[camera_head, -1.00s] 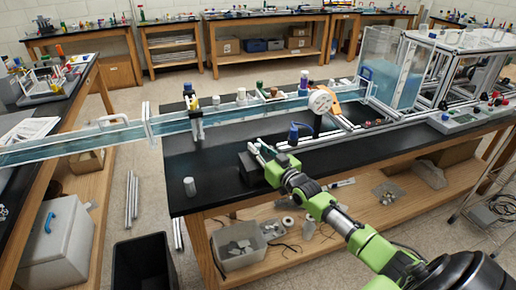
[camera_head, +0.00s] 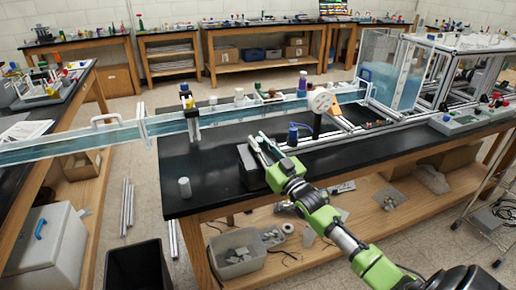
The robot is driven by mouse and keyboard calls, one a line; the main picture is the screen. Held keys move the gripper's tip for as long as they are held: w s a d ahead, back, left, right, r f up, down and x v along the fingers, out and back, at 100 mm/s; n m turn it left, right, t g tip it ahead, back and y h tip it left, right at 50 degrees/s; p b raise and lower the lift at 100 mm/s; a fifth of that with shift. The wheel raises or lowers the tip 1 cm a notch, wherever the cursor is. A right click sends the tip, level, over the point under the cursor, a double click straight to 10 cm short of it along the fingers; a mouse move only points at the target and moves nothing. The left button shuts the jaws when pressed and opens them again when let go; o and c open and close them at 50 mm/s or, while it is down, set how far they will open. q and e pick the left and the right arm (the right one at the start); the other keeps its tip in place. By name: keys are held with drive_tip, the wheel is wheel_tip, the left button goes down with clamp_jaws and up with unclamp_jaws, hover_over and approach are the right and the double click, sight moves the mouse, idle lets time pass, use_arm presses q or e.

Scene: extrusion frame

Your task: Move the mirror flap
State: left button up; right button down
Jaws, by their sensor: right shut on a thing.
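My right gripper (camera_head: 261,143) reaches in from the lower right and is at the right side of this block. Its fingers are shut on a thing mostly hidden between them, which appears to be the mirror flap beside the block. I cannot make out the flap's face or its tilt. My left gripper is not in view.
A long clear water channel (camera_head: 80,144) runs behind, leading to a water tank (camera_head: 392,75). A small grey cylinder (camera_head: 184,187) stands left. The bench's front left is mostly clear.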

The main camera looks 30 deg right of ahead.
drive_tip(key=shift+s+r+t+b, duration=0.2)
drive_tip(key=shift+s+t+b, duration=0.1)
drive_tip(key=shift+t+b, duration=0.25)
idle(0.9)
drive_tip(key=c, duration=1.9)
unclamp_jaws()
drive_tip(key=shift+s+f, duration=0.1)
drive_tip(key=v, duration=1.1)
drive_tip(key=shift+s, duration=0.4)
drive_tip(key=shift+f, duration=0.1)
